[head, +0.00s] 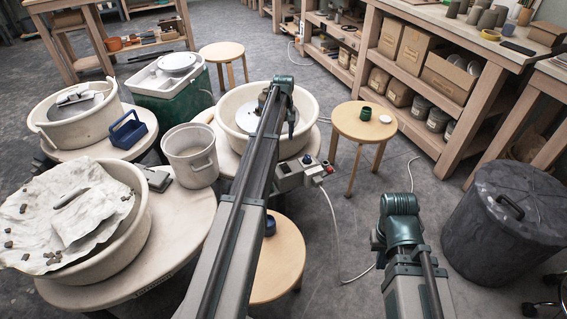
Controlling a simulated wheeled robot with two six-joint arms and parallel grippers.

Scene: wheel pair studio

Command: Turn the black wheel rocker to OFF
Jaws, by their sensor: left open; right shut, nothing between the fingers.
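A grey control box (300,173) sits at the right rim of the middle wheel, with a red knob (328,166) and a dark blue knob (307,159) on it. The black rocker is too small to make out, and I cannot tell its position. My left gripper (291,130) hangs over the right side of the middle wheel's basin (240,97), beyond the box and apart from it. It is open and appears empty. My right gripper (377,241) is low, to the right of and nearer than the box. It is shut, empty and mostly hidden by my wrist.
A round stool (364,123) with a green cup (365,113) stands right of the box. Another stool (278,265) is below my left arm. A grey bucket (191,155) and a clay-covered basin (135,225) are on the left. White cables run over the floor. A dark bin (510,215) stands right.

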